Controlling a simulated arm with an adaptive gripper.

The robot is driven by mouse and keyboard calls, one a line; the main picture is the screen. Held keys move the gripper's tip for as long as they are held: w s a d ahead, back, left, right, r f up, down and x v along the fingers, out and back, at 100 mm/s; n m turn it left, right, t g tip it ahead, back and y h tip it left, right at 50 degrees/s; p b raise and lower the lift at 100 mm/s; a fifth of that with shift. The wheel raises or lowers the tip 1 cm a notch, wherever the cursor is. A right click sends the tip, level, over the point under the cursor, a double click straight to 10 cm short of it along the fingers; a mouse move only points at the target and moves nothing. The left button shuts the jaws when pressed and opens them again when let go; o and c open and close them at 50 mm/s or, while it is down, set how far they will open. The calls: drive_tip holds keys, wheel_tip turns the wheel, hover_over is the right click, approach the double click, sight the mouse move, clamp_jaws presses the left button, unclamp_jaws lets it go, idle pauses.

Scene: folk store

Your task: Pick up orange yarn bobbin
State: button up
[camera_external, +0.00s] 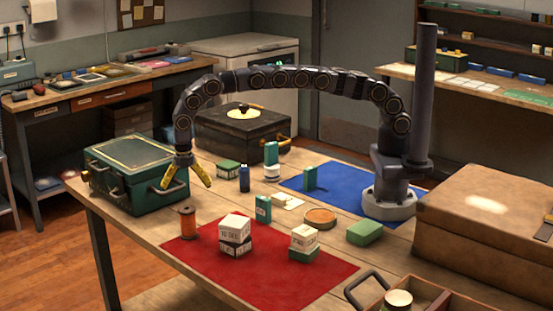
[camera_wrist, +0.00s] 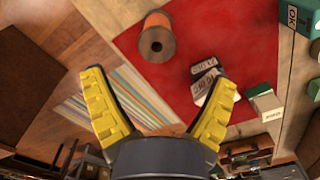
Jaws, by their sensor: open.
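The orange yarn bobbin (camera_external: 187,222) stands upright at the left edge of the red mat (camera_external: 270,277) in the external view. In the wrist view the bobbin (camera_wrist: 157,38) is seen from above near the top, with a dark hole in its end. My gripper (camera_external: 187,182) has yellow fingers spread wide and hangs above and behind the bobbin, close to the green case. In the wrist view my gripper (camera_wrist: 158,90) is open, with nothing between its fingers, and the bobbin lies beyond the fingertips.
Stacked white and dark boxes (camera_external: 235,233) stand right of the bobbin on the mat. A green case (camera_external: 128,175) stands left of my gripper, and a black case (camera_external: 240,136) behind it. A dark blue bottle (camera_external: 244,178) and several small boxes stand mid-table.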

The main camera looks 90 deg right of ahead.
sight(187, 214)
wheel_tip(187, 214, down, 8)
drive_tip(key=shift+w+f, duration=0.1)
drive_tip(key=shift+w, duration=0.05)
drive_tip(key=c, duration=1.3)
